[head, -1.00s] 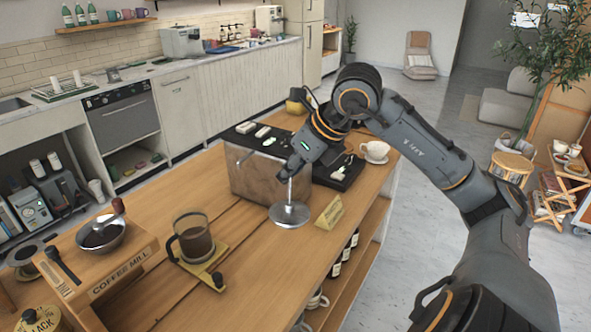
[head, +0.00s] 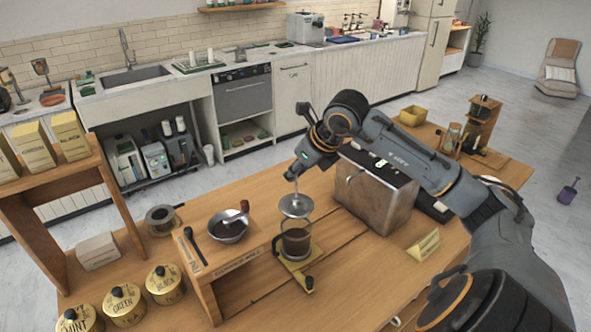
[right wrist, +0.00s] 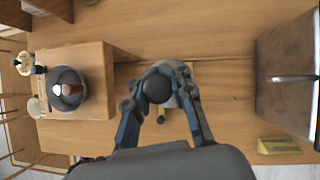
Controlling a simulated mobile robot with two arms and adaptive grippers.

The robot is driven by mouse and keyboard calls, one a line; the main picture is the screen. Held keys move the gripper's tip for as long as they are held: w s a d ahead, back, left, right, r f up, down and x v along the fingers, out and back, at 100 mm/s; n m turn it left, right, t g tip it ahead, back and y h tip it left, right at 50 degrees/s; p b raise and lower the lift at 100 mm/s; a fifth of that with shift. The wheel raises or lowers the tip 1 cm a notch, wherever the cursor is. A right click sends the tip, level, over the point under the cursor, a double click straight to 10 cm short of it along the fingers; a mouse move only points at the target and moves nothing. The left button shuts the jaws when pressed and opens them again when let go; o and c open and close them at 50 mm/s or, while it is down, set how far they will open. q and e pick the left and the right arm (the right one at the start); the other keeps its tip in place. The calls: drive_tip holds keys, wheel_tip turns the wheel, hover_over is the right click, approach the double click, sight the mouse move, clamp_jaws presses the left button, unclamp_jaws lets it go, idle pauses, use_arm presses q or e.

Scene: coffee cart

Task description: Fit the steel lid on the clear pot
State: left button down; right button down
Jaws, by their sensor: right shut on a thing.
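The steel lid (head: 296,206), a round disc on a thin upright rod, hangs level right above the pot's mouth. I cannot tell whether it touches the rim. My right gripper (head: 291,177) is shut on the lid's knob at the rod's top. In the right wrist view, the gripper (right wrist: 158,92) closes around the round black knob (right wrist: 158,88), which hides most of the lid and pot. My left gripper is not in view.
Gold tins (head: 122,303) are at front left. Bare wood lies in front of the pot.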

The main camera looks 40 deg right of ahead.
sight(289, 198)
drive_tip(key=shift+f+b, duration=1.15)
drive_tip(key=shift+f, duration=1.1)
drive_tip(key=shift+b, duration=0.6)
drive_tip(key=shift+f+b, duration=0.6)
drive_tip(key=shift+b, duration=0.05)
drive_tip(key=c, duration=1.4)
unclamp_jaws()
drive_tip(key=shift+c, duration=0.2)
drive_tip(key=shift+s+r, duration=0.1)
